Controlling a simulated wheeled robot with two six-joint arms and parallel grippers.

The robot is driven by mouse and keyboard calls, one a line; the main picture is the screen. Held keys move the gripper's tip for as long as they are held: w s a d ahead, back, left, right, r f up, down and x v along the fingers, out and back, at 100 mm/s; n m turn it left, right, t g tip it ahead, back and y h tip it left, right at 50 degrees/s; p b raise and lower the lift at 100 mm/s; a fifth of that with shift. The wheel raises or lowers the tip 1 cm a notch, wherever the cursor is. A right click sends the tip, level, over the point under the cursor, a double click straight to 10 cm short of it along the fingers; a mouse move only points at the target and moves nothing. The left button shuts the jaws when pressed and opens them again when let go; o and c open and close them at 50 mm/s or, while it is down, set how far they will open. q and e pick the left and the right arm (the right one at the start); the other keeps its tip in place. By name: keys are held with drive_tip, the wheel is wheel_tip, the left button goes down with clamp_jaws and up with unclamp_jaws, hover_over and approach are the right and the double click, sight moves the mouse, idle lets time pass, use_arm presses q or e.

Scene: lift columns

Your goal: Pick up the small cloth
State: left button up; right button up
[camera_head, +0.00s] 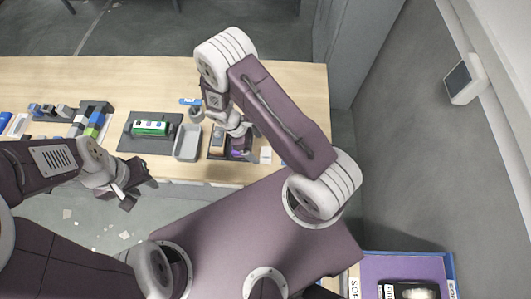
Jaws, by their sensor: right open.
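A small purple patch (238,153), perhaps the cloth, shows in a dark-edged tray at the front of the wooden table. My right gripper (243,132) points down right over this tray and is open. It partly covers what lies there, and I cannot tell whether it touches the purple piece. My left gripper (136,187) hangs in front of the table edge, above the floor, away from the tray. I see nothing in it, but its jaw opening is unclear.
A grey tray (188,143) stands left of the purple piece. A green-and-white item (150,128) lies on a dark mat. Several small blocks fill the table's left side. A purple-lined bin (447,266) with a black item stands at bottom right. The table's back is mostly clear.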

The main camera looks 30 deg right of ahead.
sight(265, 153)
drive_tip(key=shift+d+f, duration=0.75)
drive_tip(key=shift+f, duration=0.1)
drive_tip(key=shift+s+d+f+p, duration=0.25)
drive_tip(key=shift+s+f+p, duration=0.55)
drive_tip(key=shift+p, duration=0.25)
drive_tip(key=x, duration=0.2)
drive_tip(key=shift+w+f, duration=0.2)
drive_tip(key=shift+f, duration=0.15)
drive_tip(key=shift+w+d+f, duration=0.15)
drive_tip(key=shift+d+f, duration=0.1)
drive_tip(key=shift+d, duration=0.05)
drive_tip(key=shift+a+r, duration=0.15)
drive_tip(key=shift+a, duration=0.1)
drive_tip(key=c, duration=1.4)
use_arm(q)
drive_tip(key=r, duration=0.2)
drive_tip(key=shift+d+r, duration=0.2)
drive_tip(key=shift+r, duration=0.15)
use_arm(e)
drive_tip(key=shift+d, duration=0.1)
drive_tip(key=shift+c, duration=0.3)
use_arm(q)
drive_tip(key=shift+w, duration=0.1)
